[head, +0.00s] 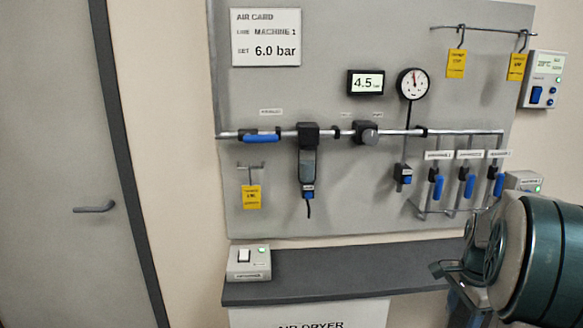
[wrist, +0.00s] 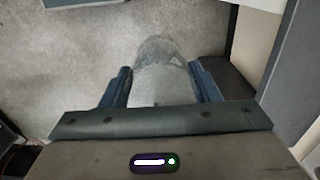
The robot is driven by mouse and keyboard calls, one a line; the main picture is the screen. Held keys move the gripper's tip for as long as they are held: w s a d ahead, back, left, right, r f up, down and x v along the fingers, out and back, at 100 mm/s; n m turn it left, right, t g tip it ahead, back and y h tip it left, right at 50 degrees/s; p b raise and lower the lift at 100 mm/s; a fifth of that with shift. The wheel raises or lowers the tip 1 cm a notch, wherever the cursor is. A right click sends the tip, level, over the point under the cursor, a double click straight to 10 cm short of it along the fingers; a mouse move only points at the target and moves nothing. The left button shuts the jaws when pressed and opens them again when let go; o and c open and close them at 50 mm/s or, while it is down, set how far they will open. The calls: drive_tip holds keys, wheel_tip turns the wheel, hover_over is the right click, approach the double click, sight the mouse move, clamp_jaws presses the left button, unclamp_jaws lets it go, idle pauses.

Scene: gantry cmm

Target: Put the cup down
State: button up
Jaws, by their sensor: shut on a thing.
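The cup (wrist: 163,78) is a pale, see-through grey vessel in the wrist view. It sits between the two blue fingers of my gripper (wrist: 159,70), which is shut on it. The speckled grey floor shows behind the cup. In the head view my gripper (head: 462,300) is at the lower right, pointing down, beside the right end of the dark shelf. The cup cannot be made out in the head view.
The dark shelf (head: 330,272) tops the air dryer (head: 310,312). A small switch box (head: 248,263) stands at its left end; its middle is clear. A grey panel (head: 290,205) with pipe, gauge and blue-handled valves rises behind. A door (head: 60,150) is at left.

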drive_tip(key=w+a+f+n, duration=0.3)
drive_tip(key=a+f+n, duration=0.6)
drive_tip(key=a, duration=0.3)
drive_tip(key=w+a+f+n, duration=0.3)
drive_tip(key=a+f+n, duration=0.5)
drive_tip(key=a+f, duration=0.2)
drive_tip(key=shift+a+f+n, duration=0.35)
drive_tip(key=shift+a+n, duration=0.05)
drive_tip(key=shift+a, duration=0.7)
